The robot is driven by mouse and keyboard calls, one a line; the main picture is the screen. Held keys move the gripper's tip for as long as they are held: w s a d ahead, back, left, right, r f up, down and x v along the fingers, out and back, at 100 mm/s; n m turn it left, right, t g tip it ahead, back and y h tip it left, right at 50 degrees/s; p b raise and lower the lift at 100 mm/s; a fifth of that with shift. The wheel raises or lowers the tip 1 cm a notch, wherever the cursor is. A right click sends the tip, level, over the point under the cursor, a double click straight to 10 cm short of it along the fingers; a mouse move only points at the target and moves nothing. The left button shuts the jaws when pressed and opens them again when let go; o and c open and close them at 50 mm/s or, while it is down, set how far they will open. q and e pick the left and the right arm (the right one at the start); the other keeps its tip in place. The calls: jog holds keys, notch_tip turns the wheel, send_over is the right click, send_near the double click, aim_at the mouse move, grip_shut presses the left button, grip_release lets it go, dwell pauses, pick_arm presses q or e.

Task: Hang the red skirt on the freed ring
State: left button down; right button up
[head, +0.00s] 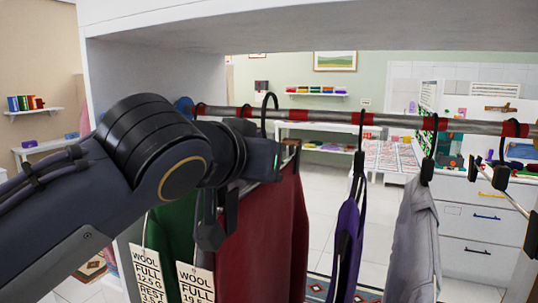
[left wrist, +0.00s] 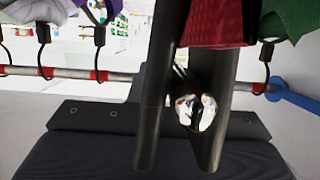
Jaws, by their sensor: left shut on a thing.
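The red skirt (head: 265,240) hangs from its hanger below my left gripper (head: 262,165), and a strip of it shows at the top of the left wrist view (left wrist: 220,22). The gripper is shut on its hanger. The hanger's black hook (head: 268,100) rises above the rail (head: 310,117), close to a red ring (head: 247,112). I cannot tell whether the hook rests on the rail. In the left wrist view my left gripper's fingers (left wrist: 185,140) cover the rail's middle, hiding any ring there. My right gripper is not in view.
A green garment (head: 175,230) with a wool tag hangs left of the skirt. A purple garment (head: 348,235) and a grey one (head: 412,235) hang to the right, each at a red ring. A hanger with clips (head: 500,178) is at the far right. A gap separates skirt and purple garment.

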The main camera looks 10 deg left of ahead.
pick_arm(q)
jog(key=shift+s+r, duration=0.1)
jog(key=shift+s, duration=0.05)
jog(key=shift+s+a+b, duration=0.1)
jog(key=shift+a+b, duration=0.05)
jog(key=shift+b, duration=0.3)
jog(key=shift+w+r+p, duration=0.15)
jog(key=shift+w+p, duration=0.1)
jog(key=shift+p, duration=0.1)
jog(key=w+d+p, duration=0.1)
jog(key=w, duration=0.1)
jog(key=w+p, duration=0.1)
jog(key=w, duration=0.1)
jog(key=w+d+p, duration=0.1)
jog(key=w, duration=0.2)
jog(key=shift+w+d, duration=0.1)
jog(key=shift+d, duration=0.2)
jog(key=shift+w, duration=0.2)
jog(key=shift+w+d, duration=0.1)
jog(key=shift+w+d+p, duration=0.35)
jog(key=shift+w+p, duration=0.35)
jog(key=shift+w, duration=0.45)
jog(key=shift+w+d+p, duration=0.4)
jog(key=shift+w+p, duration=0.3)
jog(key=shift+w, duration=0.4)
jog(key=shift+w+d+p, duration=0.35)
jog(key=shift+w+p, duration=0.35)
jog(key=shift+w, duration=0.45)
